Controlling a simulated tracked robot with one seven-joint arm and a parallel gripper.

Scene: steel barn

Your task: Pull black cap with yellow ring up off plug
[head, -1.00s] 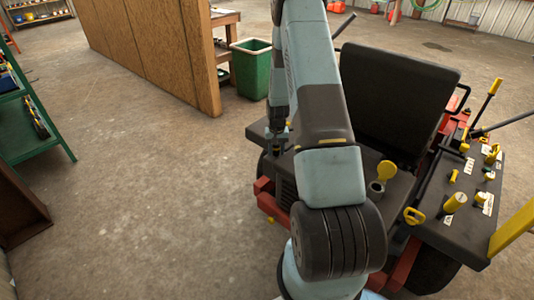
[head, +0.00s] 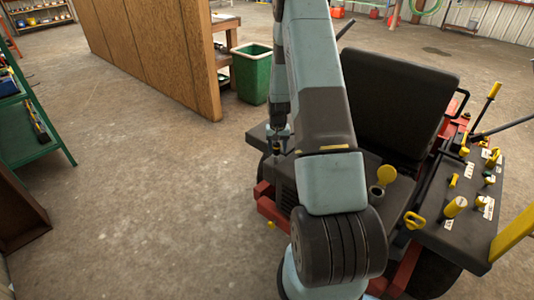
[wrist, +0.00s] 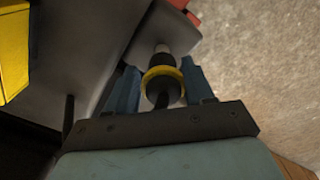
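The black cap with its yellow ring (wrist: 163,73) sits between the two blue fingers of my gripper (wrist: 160,68) in the wrist view. The fingers press against both its sides, so the gripper looks shut on it. I cannot tell whether cap and plug still touch. In the head view my gripper (head: 277,138) points down over the front left corner of the mower; the cap is too small there to make out clearly.
The red and black mower has a seat (head: 395,105), a yellow-capped filler neck (head: 386,175) and a side console (head: 460,205) with yellow knobs and levers. A green bin (head: 251,72) and a wooden partition (head: 150,50) stand behind.

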